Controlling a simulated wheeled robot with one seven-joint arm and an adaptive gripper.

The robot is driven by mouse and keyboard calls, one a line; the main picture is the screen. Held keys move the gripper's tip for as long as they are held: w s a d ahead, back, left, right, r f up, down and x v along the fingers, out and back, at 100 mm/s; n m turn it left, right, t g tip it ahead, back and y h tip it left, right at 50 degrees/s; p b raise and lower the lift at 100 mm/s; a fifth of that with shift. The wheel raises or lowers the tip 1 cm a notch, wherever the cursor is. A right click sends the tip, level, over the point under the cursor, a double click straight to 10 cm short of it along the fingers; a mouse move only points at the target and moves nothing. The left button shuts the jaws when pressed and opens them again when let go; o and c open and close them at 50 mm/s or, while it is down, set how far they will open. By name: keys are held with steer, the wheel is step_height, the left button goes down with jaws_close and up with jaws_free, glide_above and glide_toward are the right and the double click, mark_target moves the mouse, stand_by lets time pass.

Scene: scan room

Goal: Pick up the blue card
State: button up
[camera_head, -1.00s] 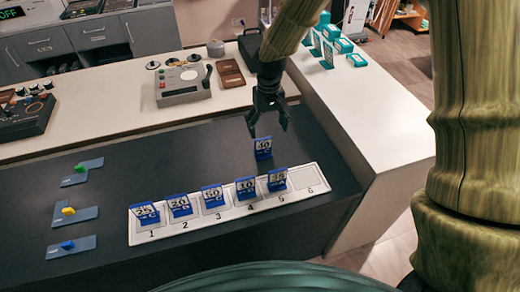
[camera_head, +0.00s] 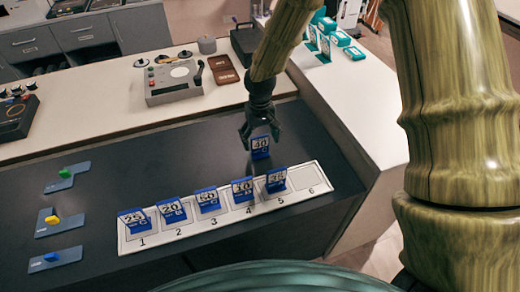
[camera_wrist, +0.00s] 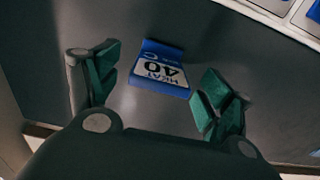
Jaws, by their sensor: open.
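A blue card (camera_head: 261,147) stands on the dark counter behind the numbered tray; in the wrist view the blue card (camera_wrist: 161,68) reads "40 C" upside down. My gripper (camera_head: 262,138) hangs just above and around it, and in the wrist view my gripper (camera_wrist: 155,88) has its green-padded fingers apart with the card between and a little beyond them. No contact shows. Several other blue cards stand in the white tray (camera_head: 318,176) in slots 1 to 5; slot 6 is empty.
Blue-grey plates with a green knob (camera_head: 66,173), a yellow knob (camera_head: 52,219) and a blue knob (camera_head: 51,257) lie at left. A grey device (camera_head: 173,80) stands on the pale rear counter. Teal boxes (camera_head: 353,56) stand at back right. The dark counter between is clear.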

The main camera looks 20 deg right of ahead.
mark_target(260, 153)
steer(key=shift+w+f+p, duration=0.1)
steer(key=shift+f+p, duration=0.85)
steer(key=shift+f, duration=1.8)
steer(key=shift+c, duration=0.4)
steer(key=c, duration=0.8)
steer(key=shift+o, duration=0.2)
